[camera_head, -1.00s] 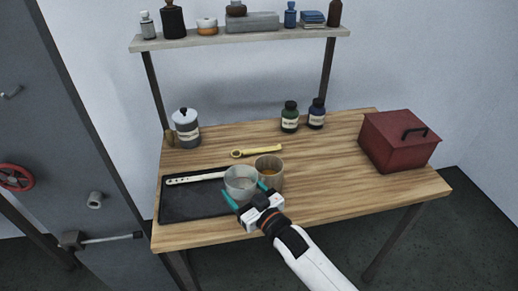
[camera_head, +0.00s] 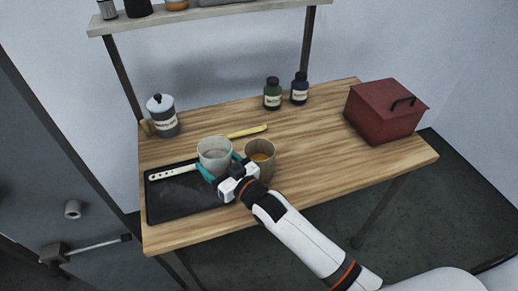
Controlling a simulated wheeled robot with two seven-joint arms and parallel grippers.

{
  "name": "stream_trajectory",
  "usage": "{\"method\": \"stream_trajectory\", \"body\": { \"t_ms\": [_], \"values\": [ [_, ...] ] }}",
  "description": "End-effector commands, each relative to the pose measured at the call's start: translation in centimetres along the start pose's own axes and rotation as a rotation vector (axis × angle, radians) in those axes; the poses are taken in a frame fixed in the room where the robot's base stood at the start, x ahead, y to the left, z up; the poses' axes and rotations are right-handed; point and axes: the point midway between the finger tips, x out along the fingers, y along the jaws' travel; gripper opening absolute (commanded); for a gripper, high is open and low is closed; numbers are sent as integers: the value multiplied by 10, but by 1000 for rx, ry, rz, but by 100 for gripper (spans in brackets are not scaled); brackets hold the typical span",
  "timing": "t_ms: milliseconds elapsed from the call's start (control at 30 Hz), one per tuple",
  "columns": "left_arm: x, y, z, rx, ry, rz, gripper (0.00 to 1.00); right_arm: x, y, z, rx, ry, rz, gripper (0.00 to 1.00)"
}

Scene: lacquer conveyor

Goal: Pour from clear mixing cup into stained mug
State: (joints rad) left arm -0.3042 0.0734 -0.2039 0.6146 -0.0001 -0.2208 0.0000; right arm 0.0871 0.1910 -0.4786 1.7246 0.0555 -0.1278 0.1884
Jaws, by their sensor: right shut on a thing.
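The clear mixing cup (camera_head: 214,152) is a translucent grey cup, held about upright over the right end of the dark tray. My right gripper (camera_head: 218,171) has its teal fingers around the cup and is shut on it. The stained mug (camera_head: 260,156) is a brownish cup with an amber stain inside. It stands on the table just right of the cup, close beside my gripper. I cannot tell whether the cup and mug touch. The cup's contents look greyish and are hard to make out. My left gripper is not in view.
A black tray (camera_head: 180,200) with a pale perforated stick (camera_head: 172,173) lies at the left. A yellow tool (camera_head: 247,131) lies behind the cups. The right front table is clear.

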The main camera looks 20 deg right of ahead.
Motion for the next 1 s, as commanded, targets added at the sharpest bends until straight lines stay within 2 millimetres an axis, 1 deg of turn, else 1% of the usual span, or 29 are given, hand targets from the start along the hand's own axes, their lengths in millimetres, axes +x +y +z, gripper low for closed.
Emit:
{"method": "stream_trajectory", "body": {
  "t_ms": [33, 100, 167, 467, 1000],
  "values": [
    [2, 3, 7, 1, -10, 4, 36, 0, -1, 1, 19, -7, 0, 47],
    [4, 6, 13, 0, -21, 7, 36, -1, -3, 3, 54, -15, 0, 47],
    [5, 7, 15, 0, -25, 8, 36, -1, -4, 4, 84, -21, 0, 47],
    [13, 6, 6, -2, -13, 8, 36, -3, -13, 12, 231, -51, -2, 47],
    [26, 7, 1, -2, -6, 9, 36, -6, -32, 29, 495, -107, -3, 47]
  ]
}}
